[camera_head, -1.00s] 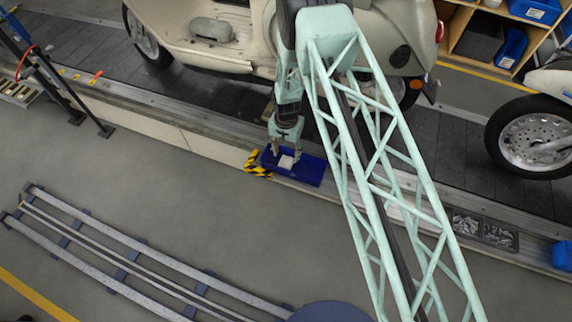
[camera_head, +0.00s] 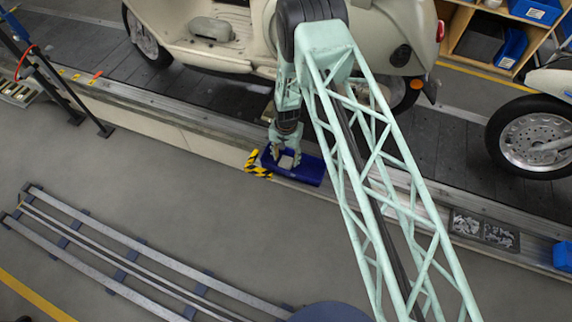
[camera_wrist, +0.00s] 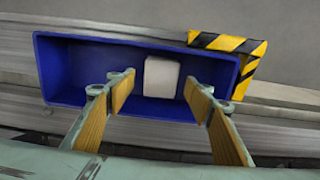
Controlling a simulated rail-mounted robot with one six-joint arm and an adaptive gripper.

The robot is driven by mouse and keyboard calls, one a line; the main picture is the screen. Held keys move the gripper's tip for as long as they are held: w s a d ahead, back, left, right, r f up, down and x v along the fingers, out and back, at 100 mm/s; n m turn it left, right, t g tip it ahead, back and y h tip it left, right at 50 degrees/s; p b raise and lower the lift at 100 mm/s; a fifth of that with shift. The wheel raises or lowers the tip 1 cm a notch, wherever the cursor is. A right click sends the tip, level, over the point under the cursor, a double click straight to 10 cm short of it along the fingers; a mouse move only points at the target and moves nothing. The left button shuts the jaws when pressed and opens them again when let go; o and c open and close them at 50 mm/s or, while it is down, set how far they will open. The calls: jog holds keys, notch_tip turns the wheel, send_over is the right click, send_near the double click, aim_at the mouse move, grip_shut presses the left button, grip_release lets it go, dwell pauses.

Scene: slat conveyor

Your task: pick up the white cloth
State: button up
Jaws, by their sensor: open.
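The white cloth (camera_wrist: 161,77) lies as a small, folded-looking block inside a blue bin (camera_wrist: 62,71). In the head view the cloth (camera_head: 286,161) is partly covered by my gripper, and the blue bin (camera_head: 311,173) sits on the conveyor's edge ledge. My gripper (camera_head: 286,158) is above the bin, pointing down. In the wrist view my gripper (camera_wrist: 160,85) is open, with one tan-padded finger to each side of the cloth. Gaps show between both fingers and the cloth, and nothing is held.
Yellow-black hazard tape (camera_wrist: 228,46) marks the ledge beside the bin. A cream scooter (camera_head: 200,35) stands on the slat conveyor behind it. Grey trays of small parts (camera_head: 484,229) lie farther right along the ledge. The floor in front is open up to curved rails (camera_head: 130,262).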

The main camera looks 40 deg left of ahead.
aim_at(286, 162)
jog(key=shift+f, duration=1.8)
jog(key=c, duration=0.9)
